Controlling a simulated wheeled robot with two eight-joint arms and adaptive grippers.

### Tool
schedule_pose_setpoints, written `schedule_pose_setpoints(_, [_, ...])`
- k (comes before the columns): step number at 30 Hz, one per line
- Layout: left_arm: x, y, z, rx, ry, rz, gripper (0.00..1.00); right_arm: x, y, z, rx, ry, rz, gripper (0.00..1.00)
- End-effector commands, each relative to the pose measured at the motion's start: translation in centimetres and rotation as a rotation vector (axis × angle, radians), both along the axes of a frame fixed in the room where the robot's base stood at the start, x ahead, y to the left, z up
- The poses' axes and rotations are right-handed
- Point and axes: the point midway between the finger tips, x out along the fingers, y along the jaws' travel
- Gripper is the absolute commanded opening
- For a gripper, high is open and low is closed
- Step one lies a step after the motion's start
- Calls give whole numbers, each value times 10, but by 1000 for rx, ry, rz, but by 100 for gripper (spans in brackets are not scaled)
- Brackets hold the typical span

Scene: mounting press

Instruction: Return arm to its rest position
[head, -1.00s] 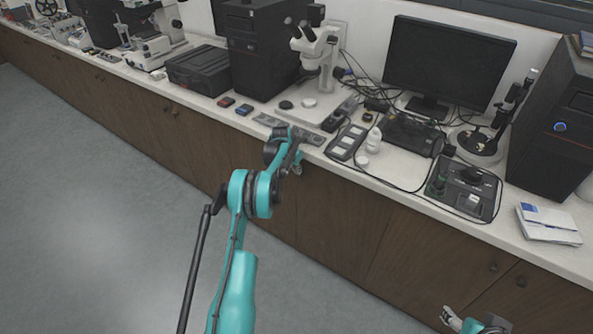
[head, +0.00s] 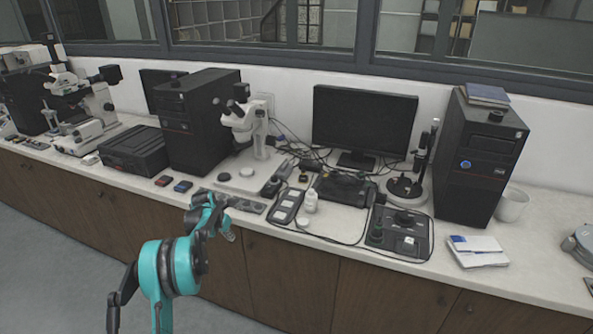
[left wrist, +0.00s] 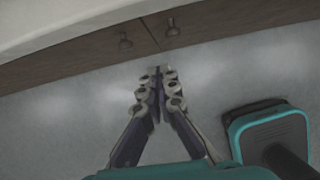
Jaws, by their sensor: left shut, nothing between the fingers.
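My left arm comes in from the lower left in the head view. Its gripper (head: 228,236) hangs in front of the bench edge, apart from everything on the bench. The left wrist view shows the gripper (left wrist: 160,82) with its fingertips together and nothing between them. It points down over the grey floor, with wooden cabinet doors (left wrist: 80,75) beyond it. My right gripper is not in view now.
The bench (head: 545,285) holds a stereo microscope (head: 243,122), a monitor (head: 362,122), black computer towers (head: 480,160), a control box (head: 400,233), a slide tray (head: 287,207) and a white bottle (head: 311,201). Cables cross the bench. The floor (head: 50,270) in front is clear.

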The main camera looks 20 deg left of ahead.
Motion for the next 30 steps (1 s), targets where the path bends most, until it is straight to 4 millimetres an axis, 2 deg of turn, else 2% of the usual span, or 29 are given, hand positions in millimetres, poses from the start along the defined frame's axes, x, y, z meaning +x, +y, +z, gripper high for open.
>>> schedule_pose_setpoints(2, [0,-2,3,4,-1,-10,0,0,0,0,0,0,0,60])
schedule_pose_setpoints(5, [-3,-14,19,36,-10,-80,0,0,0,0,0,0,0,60])
schedule_pose_setpoints(8, [-11,-39,53,107,-25,-240,0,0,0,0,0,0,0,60])
schedule_pose_setpoints(10, [-22,-62,82,179,-40,-395,0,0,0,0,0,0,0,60])
schedule_pose_setpoints(14, [-53,-109,133,327,-67,-705,0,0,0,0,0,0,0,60])
schedule_pose_setpoints(18, [-96,-157,176,491,-92,-1039,0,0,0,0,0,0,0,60])
schedule_pose_setpoints(21, [-132,-189,198,612,-107,-1275,0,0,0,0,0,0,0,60])
schedule_pose_setpoints(25, [-184,-225,215,774,-121,-1581,0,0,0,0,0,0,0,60])
schedule_pose_setpoints(30, [-255,-264,218,997,-129,-1975,0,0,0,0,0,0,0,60])
